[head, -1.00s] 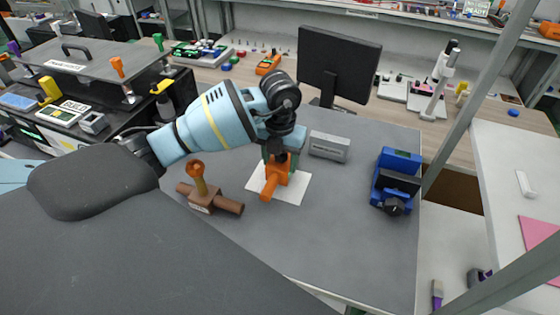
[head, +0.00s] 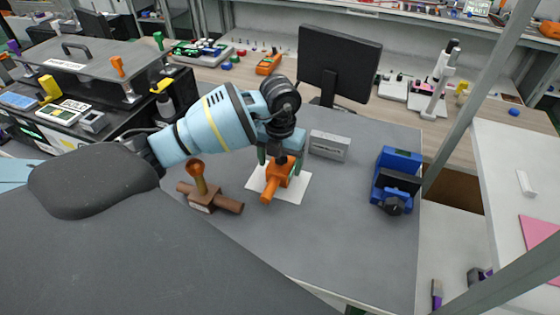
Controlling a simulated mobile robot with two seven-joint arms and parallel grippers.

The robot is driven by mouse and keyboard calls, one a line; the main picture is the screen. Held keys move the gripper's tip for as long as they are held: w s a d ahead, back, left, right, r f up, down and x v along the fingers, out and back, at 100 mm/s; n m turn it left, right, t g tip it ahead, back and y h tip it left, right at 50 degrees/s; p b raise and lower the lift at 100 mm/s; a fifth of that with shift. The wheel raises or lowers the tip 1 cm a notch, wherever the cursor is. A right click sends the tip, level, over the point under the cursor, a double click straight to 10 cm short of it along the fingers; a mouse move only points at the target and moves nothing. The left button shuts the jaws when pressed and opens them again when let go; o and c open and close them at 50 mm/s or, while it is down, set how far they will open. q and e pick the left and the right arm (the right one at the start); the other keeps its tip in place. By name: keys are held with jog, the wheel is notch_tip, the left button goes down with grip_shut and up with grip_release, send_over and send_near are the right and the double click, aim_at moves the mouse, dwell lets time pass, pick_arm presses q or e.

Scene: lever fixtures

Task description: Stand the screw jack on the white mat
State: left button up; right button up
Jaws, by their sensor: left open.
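An orange piece (head: 270,189), which looks like the screw jack, is on the white mat (head: 292,192) on the grey table. A thick orange bar sticks out from it toward the near side. My left gripper (head: 280,162) is right above and around its upper part, pointing down, with its teal fingers open on either side. The fingers and wrist hide the top of the piece, so I cannot tell whether it stands fully upright. My right gripper is not in view.
A blue vise-like device (head: 397,180) stands farther right. The table's front right is clear.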

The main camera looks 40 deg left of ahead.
pick_arm(q)
notch_tip(320, 180, up, 12)
jog(key=shift+p, duration=0.35)
